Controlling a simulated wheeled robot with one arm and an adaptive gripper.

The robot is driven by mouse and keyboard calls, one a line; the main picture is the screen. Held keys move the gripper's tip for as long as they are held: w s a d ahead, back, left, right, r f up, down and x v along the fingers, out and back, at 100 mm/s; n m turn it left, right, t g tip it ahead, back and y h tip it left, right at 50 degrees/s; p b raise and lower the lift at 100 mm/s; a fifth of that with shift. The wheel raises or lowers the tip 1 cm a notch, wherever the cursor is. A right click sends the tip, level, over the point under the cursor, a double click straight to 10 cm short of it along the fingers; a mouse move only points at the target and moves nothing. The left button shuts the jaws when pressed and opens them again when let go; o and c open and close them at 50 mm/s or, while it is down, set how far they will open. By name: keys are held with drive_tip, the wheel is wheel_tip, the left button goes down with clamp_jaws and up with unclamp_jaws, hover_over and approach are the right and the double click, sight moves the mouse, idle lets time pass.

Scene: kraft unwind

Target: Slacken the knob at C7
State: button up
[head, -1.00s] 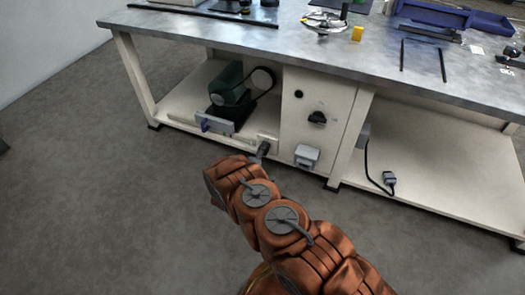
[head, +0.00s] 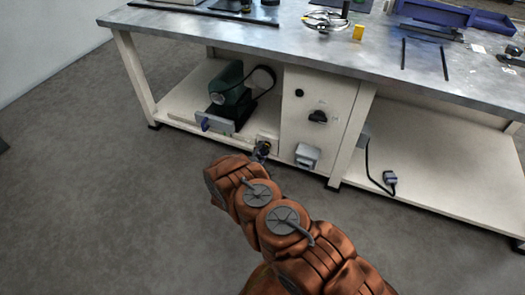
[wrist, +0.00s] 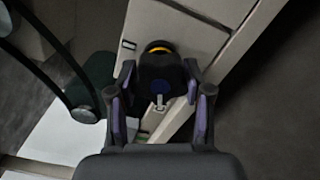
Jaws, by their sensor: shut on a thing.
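A black knob (wrist: 158,70) with a yellow ring at its far end and a blue spot on its near side shows in the wrist view. It sits at a pale panel or box. My gripper (wrist: 157,104) is around it, with one finger on each side and purple pads showing. It is shut on the knob. In the head view my gripper (head: 262,151) is low in front of the bench, by a small pale box (head: 268,138) on the lower shelf. The knob is mostly hidden there. No C7 label can be read.
A green motor (head: 229,95) with a black belt stands left on the lower shelf. A cream cabinet (head: 312,108) with a black rotary switch (head: 318,117) and a grey socket box (head: 307,155) is to the right. The floor (head: 90,220) in front is clear.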

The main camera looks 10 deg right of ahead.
drive_tip(key=shift+d, duration=0.15)
drive_tip(key=o, duration=1.2)
drive_tip(key=shift+a, duration=0.2)
drive_tip(key=v, duration=1.2)
drive_tip(key=shift+d, duration=0.1)
